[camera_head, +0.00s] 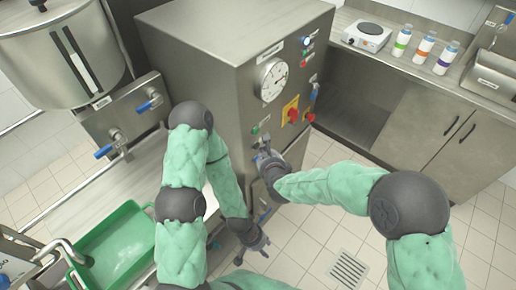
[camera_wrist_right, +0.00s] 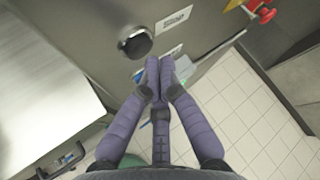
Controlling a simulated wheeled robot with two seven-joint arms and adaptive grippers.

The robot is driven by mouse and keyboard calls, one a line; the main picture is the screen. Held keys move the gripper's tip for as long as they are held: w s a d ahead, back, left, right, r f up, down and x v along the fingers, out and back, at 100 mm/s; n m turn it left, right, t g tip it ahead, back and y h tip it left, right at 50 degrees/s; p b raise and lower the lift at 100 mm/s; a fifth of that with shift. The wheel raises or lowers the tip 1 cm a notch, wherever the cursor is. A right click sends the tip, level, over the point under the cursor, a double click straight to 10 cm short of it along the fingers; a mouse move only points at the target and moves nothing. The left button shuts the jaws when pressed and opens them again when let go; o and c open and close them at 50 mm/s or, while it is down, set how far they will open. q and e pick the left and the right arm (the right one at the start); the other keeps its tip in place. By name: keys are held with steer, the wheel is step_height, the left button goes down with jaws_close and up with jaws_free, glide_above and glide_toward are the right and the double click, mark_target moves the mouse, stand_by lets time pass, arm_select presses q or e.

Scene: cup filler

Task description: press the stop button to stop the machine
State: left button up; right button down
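The machine is a steel cabinet (camera_head: 205,65) with a round gauge (camera_head: 273,80) and several controls. A small red button (camera_head: 304,64) is in the upper control column, and a red knob on a yellow plate (camera_head: 291,112) is lower down. I cannot read which control is marked stop. My right gripper (camera_head: 264,157) is at the lower front of the cabinet. In the right wrist view its fingertips (camera_wrist_right: 159,65) are together, close to a black round control (camera_wrist_right: 135,42); contact cannot be told. My left gripper (camera_head: 254,250) hangs low with its fingers apart, empty.
A steel pot (camera_head: 62,58) and blue-handled taps (camera_head: 104,151) are at the left. A green tray (camera_head: 115,248) is at lower left. A counter (camera_head: 395,62) with several bottles and a small hotplate (camera_head: 367,36) is at the right.

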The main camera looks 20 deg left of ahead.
steer(key=shift+d, duration=0.15)
steer(key=s+d+b, duration=0.2)
steer(key=d, duration=0.3)
steer(key=shift+d, duration=0.35)
steer(key=shift+s, duration=0.1)
stand_by(0.9)
steer(key=s+d+f+n+g+h, duration=0.1)
steer(key=s+d+f+n+g, duration=0.2)
steer(key=d+f+n, duration=0.35)
steer(key=s+d+f+n+g+h, duration=0.25)
steer(key=d+f, duration=0.45)
steer(key=f, duration=0.5)
steer(key=s+d+f+n+g, duration=0.2)
steer(key=s+d+f+n, duration=0.2)
steer(key=s, duration=0.4)
steer(key=s+d+f+n+g, duration=0.2)
steer(key=s+d+f+n, duration=0.2)
steer(key=s+f+n, duration=0.2)
steer(key=shift+s+d+f+n+g+y, duration=0.15)
steer(key=shift+s+f+n+g+y, duration=0.2)
steer(key=shift+s, duration=0.5)
steer(key=shift+r, duration=0.15)
